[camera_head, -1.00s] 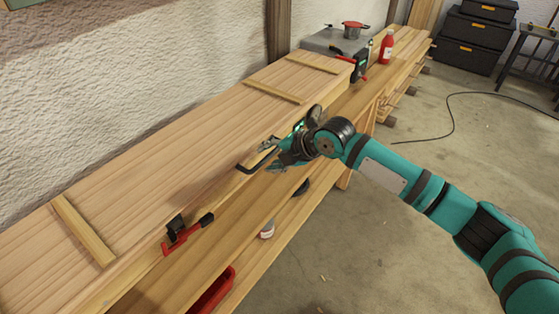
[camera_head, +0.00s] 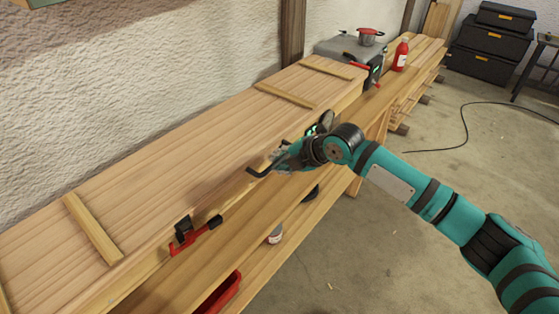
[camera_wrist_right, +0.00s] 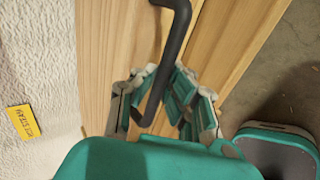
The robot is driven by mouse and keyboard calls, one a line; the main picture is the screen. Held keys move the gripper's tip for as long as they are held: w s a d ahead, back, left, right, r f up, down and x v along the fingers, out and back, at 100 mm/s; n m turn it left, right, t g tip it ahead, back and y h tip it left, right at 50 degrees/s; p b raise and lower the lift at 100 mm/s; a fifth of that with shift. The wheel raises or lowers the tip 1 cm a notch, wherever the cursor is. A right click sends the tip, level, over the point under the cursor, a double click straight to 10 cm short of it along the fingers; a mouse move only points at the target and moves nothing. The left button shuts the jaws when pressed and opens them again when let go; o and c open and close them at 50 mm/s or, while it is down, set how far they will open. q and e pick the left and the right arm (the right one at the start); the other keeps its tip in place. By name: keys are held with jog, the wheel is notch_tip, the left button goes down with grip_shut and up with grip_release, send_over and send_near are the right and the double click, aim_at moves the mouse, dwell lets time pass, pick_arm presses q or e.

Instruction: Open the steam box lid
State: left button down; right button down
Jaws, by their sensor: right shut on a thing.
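The steam box is a long wooden box along the wall. Its plank lid (camera_head: 190,160) has crosswise battens and lies flat, with no gap that I can make out. A black bent handle (camera_head: 258,172) sticks out at its front edge and also shows in the wrist view (camera_wrist_right: 172,52). My right gripper (camera_head: 281,160) is shut on this handle; in the wrist view its fingers (camera_wrist_right: 158,92) stand on both sides of the bar. The fingers partly hide the handle in the head view. My left gripper is not in view.
A red-and-black clamp (camera_head: 192,236) sits at the box's front edge; another red clamp (camera_head: 366,68) is at the far end. The floor at right is mostly clear.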

jog(key=r, duration=0.7)
jog(key=shift+w+a+r, duration=0.25)
jog(key=shift+w+a, duration=0.05)
jog(key=shift+a, duration=0.1)
jog(key=w+a+r, duration=0.3)
jog(key=a+r, duration=0.2)
jog(key=r, duration=0.4)
jog(key=w+a+r, duration=0.4)
jog(key=a+r, duration=0.1)
jog(key=r, duration=0.5)
jog(key=shift+w, duration=0.25)
